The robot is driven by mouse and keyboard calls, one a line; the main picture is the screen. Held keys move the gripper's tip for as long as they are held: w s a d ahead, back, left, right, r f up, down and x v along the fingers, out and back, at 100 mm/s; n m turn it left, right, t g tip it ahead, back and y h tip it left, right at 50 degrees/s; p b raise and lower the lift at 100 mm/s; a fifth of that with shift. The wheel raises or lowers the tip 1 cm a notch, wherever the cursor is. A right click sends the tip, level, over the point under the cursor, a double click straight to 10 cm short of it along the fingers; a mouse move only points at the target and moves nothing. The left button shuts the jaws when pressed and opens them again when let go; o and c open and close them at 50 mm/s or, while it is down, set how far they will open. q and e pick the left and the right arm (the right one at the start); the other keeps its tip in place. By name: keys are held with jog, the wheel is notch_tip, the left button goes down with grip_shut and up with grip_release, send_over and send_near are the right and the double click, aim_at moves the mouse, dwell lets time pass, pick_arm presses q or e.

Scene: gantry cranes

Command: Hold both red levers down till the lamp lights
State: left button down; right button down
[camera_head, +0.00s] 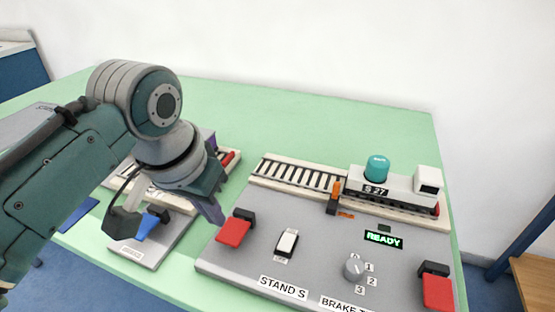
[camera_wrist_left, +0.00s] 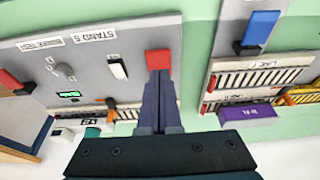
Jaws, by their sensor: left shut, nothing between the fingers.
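The left red lever (camera_head: 233,232) is at the left front of the grey stand panel (camera_head: 300,245). The right red lever (camera_head: 438,291) is at the panel's right edge, with nothing touching it. My left gripper (camera_head: 221,218) is shut and empty, its fingertips at the left red lever. In the left wrist view the fingertips (camera_wrist_left: 158,74) overlap the edge of that lever (camera_wrist_left: 158,60); I cannot tell whether they touch it. A green READY display (camera_head: 383,239) is lit. A teal dome (camera_head: 377,168) sits on the white wagon; I cannot tell whether it is the lamp. My right gripper is out of view.
The panel bears a white rocker switch (camera_head: 287,242), a grey knob (camera_head: 354,267), an orange post (camera_head: 335,193) and a track with the white wagon (camera_head: 400,189). A second panel with a blue lever (camera_head: 147,228) stands left. The green table (camera_head: 320,126) is clear behind.

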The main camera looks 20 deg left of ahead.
pick_arm(q)
send_over(227, 252)
jog(key=s, duration=0.1)
notch_tip(227, 252, down, 5)
jog(key=shift+f, duration=0.15)
jog(key=shift+f, duration=0.1)
jog(key=shift+s+f+t, duration=0.3)
jog(key=shift+f+t, duration=0.15)
jog(key=shift+t, duration=0.15)
jog(key=shift+s+f, duration=0.15)
jog(key=shift+f, duration=0.5)
